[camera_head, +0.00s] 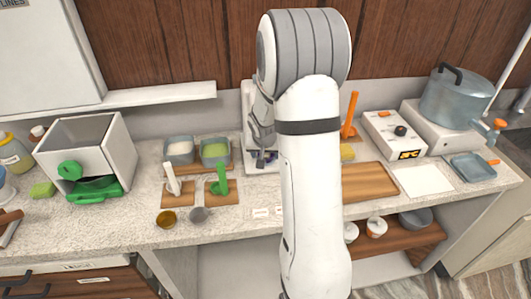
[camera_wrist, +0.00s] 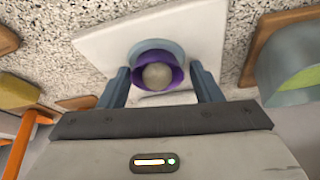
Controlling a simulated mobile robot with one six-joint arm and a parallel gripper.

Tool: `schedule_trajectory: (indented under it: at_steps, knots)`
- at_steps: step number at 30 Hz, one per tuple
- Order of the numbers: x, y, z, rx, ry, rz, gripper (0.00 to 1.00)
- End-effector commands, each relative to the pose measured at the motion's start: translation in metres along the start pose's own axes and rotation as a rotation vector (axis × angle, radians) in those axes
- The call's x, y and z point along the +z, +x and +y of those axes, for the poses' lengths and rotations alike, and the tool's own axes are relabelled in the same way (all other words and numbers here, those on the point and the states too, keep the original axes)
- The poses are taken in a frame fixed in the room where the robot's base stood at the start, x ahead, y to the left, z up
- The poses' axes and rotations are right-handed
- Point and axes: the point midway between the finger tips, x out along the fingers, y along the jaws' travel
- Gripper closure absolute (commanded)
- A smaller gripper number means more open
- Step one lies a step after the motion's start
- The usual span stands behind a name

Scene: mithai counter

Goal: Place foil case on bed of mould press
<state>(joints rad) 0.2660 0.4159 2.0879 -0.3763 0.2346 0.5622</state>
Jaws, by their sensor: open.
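In the wrist view, a purple foil case (camera_wrist: 141,78) sits on a pale blue round bed (camera_wrist: 150,46) on a white base plate (camera_wrist: 100,43). A pale round thing (camera_wrist: 157,75) shows inside the case. My gripper (camera_wrist: 161,82) is open, with one blue-grey finger on each side of the case. Whether the fingers touch it cannot be told. In the head view, a white upright frame (camera_head: 248,100), probably the mould press, stands at the back of the counter, largely hidden by my arm. The case is not visible there.
Two tubs (camera_head: 215,151) and small boards with a white and a green tool (camera_head: 219,180) lie left of my arm. A wooden board (camera_head: 368,182), an orange-handled tool (camera_head: 350,115), a control box (camera_head: 394,135) and a large pot (camera_head: 455,98) are on the right.

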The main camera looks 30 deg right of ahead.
Motion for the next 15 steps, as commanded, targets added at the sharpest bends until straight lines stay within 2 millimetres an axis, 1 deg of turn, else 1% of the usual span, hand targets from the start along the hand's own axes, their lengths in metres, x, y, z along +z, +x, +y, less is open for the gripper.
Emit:
schedule_trajectory:
  at_steps: [1, 5, 7, 9, 15]
  knots:
    - [0.007, 0.002, 0.005, 0.010, 0.005, -0.021, 0.28]
    - [0.004, -0.005, 0.005, 0.009, 0.006, -0.018, 0.28]
    - [0.004, -0.015, 0.004, 0.007, 0.006, -0.013, 0.28]
    - [0.021, -0.019, 0.004, 0.007, 0.003, -0.014, 0.28]
    - [0.057, -0.037, 0.002, 0.004, 0.002, -0.009, 0.28]
